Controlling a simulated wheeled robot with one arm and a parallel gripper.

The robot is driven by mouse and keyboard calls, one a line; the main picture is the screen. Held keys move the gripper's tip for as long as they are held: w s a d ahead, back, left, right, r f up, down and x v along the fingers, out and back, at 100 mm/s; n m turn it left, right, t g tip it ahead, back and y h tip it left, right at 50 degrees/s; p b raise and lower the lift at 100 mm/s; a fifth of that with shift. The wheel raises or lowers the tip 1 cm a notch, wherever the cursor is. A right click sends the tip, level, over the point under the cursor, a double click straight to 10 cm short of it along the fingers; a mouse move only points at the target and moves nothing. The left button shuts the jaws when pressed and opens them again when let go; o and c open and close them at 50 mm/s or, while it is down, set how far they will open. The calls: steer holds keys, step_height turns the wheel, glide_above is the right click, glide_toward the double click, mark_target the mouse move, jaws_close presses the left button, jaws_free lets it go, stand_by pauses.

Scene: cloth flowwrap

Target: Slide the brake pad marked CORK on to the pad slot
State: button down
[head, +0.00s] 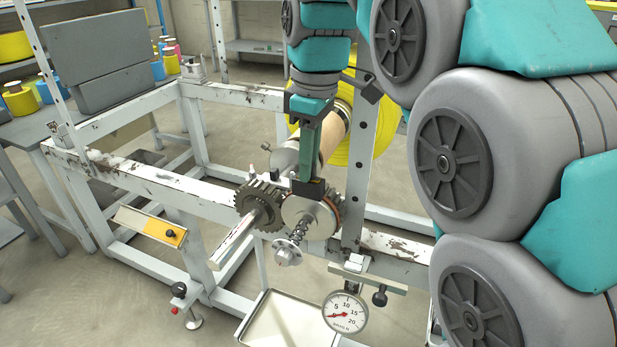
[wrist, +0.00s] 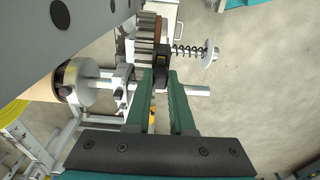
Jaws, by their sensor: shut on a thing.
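My gripper (head: 308,182) points down over the roller's end, with its green fingers shut on a small dark block, apparently the brake pad (wrist: 161,60). No CORK marking can be read on it. In the head view the block is right at the top edge of a round metal disc (head: 303,212) with a brown rim; I cannot tell whether they touch. A coil spring (head: 302,232) and a round end knob (head: 287,253) stick out in front of the disc, and also show in the wrist view. The pad slot cannot be made out; the fingers may hide it.
A dark gear (head: 260,203) with a protruding bar (head: 232,241) is left of the disc. A post (head: 362,150) stands to the right. A dial gauge (head: 345,312) and a white tray (head: 290,325) are below. A yellow roll (head: 375,130) is behind.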

steer(key=shift+f, duration=0.1)
stand_by(0.4)
steer(key=c, duration=0.7)
jaws_free()
